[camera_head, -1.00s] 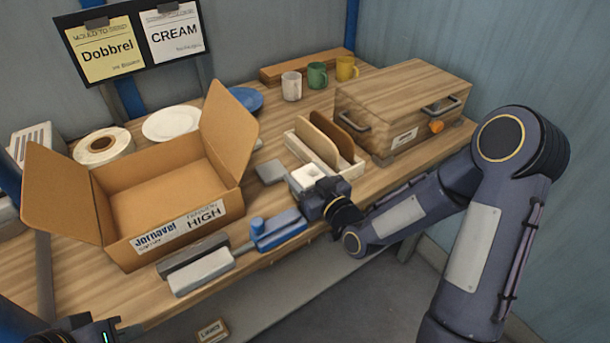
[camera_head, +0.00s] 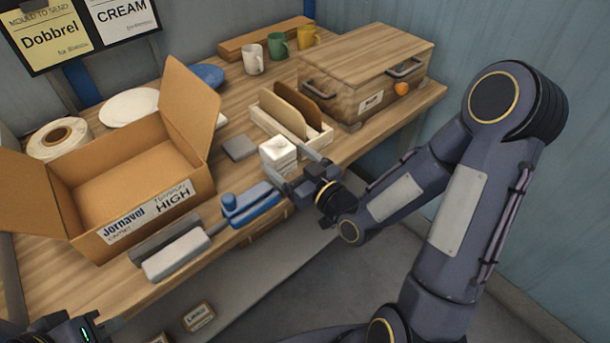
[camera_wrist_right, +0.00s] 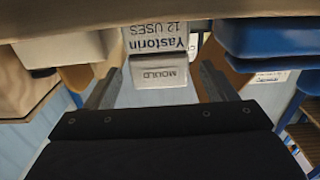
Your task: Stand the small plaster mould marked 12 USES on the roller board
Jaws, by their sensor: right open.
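A small white mould (camera_head: 278,152) stands near the table's front edge, in front of the divider tray. In the right wrist view, the block lies between the open fingers. My left arm's end (camera_head: 65,330) is partly in view at bottom left; its fingers are hidden. I cannot identify the roller board for certain.
A grey pad (camera_head: 239,148) lies left of the mould. A divider tray (camera_head: 262,118) and wooden case (camera_head: 360,75) stand behind it. A blue tool (camera_head: 248,205), a pale bar (camera_head: 176,254) and an open cardboard box (camera_head: 185,185) are to the left.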

